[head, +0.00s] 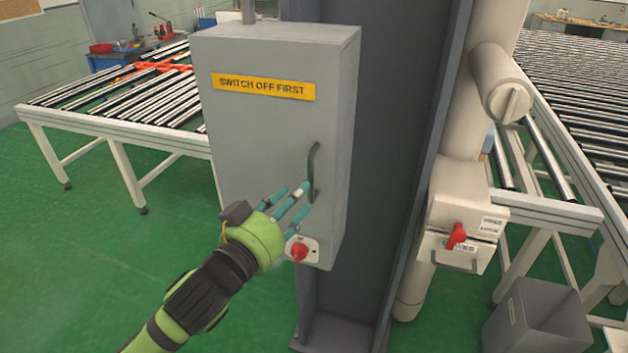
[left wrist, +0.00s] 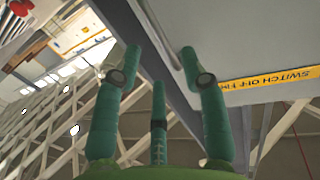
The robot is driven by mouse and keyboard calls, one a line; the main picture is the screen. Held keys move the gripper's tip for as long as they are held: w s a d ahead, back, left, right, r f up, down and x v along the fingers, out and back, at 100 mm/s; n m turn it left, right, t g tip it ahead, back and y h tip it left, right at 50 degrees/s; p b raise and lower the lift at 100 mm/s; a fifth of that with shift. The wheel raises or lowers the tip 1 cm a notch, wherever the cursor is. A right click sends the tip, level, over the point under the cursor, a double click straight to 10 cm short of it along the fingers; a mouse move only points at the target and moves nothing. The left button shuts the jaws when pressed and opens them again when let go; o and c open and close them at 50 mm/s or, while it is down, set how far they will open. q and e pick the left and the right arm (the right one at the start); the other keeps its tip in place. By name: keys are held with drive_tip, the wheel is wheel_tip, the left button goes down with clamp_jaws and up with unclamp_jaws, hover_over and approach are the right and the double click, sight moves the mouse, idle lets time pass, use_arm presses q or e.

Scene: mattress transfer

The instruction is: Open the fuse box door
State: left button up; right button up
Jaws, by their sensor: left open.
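The grey fuse box (head: 260,130) hangs on a dark grey column in the head view, with its door shut. The door carries a yellow "SWITCH OFF FIRST" label (head: 263,87), also seen in the left wrist view (left wrist: 268,78). A dark upright handle (head: 313,165) is near the door's right edge. A red rotary switch (head: 299,251) is below it. My left gripper (head: 300,191) is open, its teal fingers at the handle's lower end. In the left wrist view the gripper (left wrist: 162,62) has its fingers spread near the door. I cannot tell whether they touch the handle.
The steel column (head: 393,150) stands behind the box. A beige unit with a red lever (head: 457,236) is to its right, above a grey bin (head: 538,320). A roller conveyor (head: 120,95) stands behind at left. The green floor at left is clear.

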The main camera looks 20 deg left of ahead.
sight(311, 183)
use_arm(q)
drive_tip(key=b+x, duration=0.5)
drive_tip(key=b, duration=0.1)
drive_tip(key=shift+w+d, duration=0.1)
drive_tip(key=shift+w, duration=0.25)
drive_tip(key=shift+w+d+f, duration=0.15)
drive_tip(key=shift+w, duration=0.5)
clamp_jaws()
